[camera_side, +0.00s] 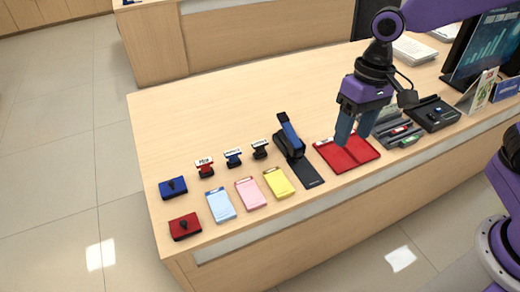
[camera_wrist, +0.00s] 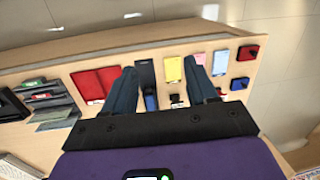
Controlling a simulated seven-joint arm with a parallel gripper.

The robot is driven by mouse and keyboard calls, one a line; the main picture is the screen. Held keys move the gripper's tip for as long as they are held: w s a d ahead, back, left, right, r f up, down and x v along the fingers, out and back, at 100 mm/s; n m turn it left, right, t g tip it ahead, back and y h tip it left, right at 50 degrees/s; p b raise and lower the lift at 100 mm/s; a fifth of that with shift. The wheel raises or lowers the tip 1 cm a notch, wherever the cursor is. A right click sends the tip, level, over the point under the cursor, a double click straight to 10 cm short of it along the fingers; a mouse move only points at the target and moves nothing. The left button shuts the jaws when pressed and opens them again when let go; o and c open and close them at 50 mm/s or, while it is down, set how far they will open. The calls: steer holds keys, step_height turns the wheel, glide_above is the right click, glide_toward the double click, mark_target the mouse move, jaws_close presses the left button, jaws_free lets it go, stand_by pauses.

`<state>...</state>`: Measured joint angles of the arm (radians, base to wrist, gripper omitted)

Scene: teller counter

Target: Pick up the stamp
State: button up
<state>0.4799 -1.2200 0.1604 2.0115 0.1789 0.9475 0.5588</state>
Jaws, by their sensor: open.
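Three small stamps with black bases and labelled tops stand in a row on the counter: a red one (camera_side: 205,168), a blue one (camera_side: 233,158) and a dark one (camera_side: 260,149). Which one the task means cannot be told. In the wrist view one stamp (camera_wrist: 176,100) shows between the fingers; the others are partly hidden by my gripper. My gripper (camera_side: 356,136) is open and empty, pointing down above the red tray (camera_side: 346,153), to the right of the stamps. Its two fingers also show spread in the wrist view (camera_wrist: 160,66).
A black stapler-like device with a blue lever (camera_side: 290,138) stands between the stamps and the red tray. Blue (camera_side: 172,188) and red (camera_side: 185,226) pads lie at left. Light blue, pink and yellow pads line the front. Dark trays (camera_side: 432,113) lie right. The counter behind the stamps is clear.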

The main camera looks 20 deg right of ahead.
steer(key=w+a+f+m, duration=0.25)
steer(key=w+m, duration=0.25)
steer(key=w, duration=0.4)
steer(key=m+y, duration=0.3)
steer(key=m, duration=1.1)
glide_above(260, 143)
steer(key=d, duration=0.6)
step_height(260, 143, down, 8)
steer(key=shift+t, duration=0.4)
steer(key=x, duration=1.7)
steer(key=shift+d+f, duration=0.1)
steer(key=shift+d, duration=0.1)
steer(key=c, duration=1.1)
steer(key=shift+o, duration=0.2)
